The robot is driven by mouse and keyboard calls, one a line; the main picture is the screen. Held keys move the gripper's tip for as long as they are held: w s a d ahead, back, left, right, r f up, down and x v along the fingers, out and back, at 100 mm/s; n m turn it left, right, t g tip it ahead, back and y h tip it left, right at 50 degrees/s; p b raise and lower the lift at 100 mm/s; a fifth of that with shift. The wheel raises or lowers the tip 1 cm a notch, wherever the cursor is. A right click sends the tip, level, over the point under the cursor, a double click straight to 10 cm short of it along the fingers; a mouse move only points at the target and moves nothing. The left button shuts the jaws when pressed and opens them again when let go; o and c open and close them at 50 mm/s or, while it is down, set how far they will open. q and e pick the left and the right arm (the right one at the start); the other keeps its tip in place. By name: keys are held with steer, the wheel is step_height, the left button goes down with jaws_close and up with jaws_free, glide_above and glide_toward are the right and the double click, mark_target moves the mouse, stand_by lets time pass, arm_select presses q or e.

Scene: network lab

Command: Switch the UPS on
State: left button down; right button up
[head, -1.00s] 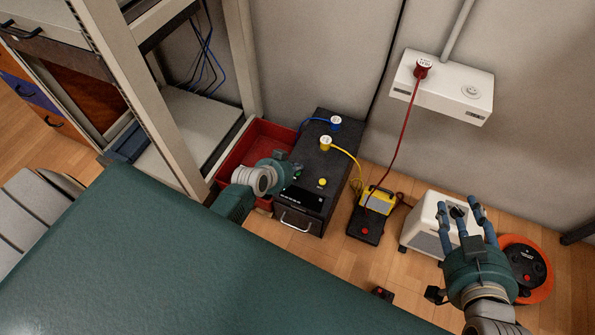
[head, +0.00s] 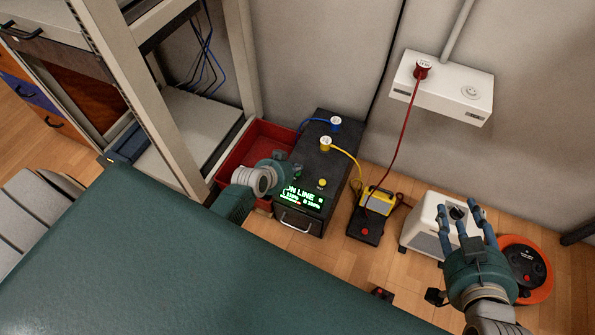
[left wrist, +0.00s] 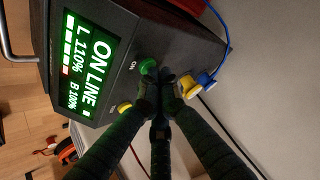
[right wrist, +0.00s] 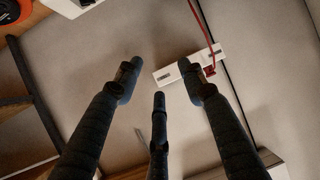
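The UPS (head: 338,160) is a black box on the floor. Its lit screen (head: 301,196) reads ON LINE in green; in the left wrist view the screen (left wrist: 84,62) also shows L 110% and B 100%. Beside it are a green ON button (left wrist: 148,66) and a yellow button (left wrist: 124,108). My left gripper (head: 288,170) is at the UPS top with its fingers drawn together and empty; in the left wrist view the fingertips (left wrist: 158,90) are right by the green button, and contact is unclear. My right gripper (head: 464,215) is open and empty, over the white heater.
A red bin (head: 228,168) and a rack stand left of the UPS. Blue and yellow plugs sit on its top. A yellow-black device (head: 375,203), the white heater (head: 425,228) and an orange reel (head: 541,268) lie to the right. A white wall outlet box (head: 442,88) holds a red plug.

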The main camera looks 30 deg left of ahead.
arm_select(q)
steer(key=shift+r, duration=0.2)
steer(key=shift+r+p, duration=0.25)
steer(key=shift+p, duration=0.25)
arm_select(e)
steer(key=s+d+f+g+h, duration=0.1)
steer(key=s+f+g, duration=0.2)
steer(key=s+f, duration=0.1)
steer(key=shift+s+d+f, duration=0.25)
steer(key=shift+d+f, duration=0.15)
steer(key=shift+f, duration=0.1)
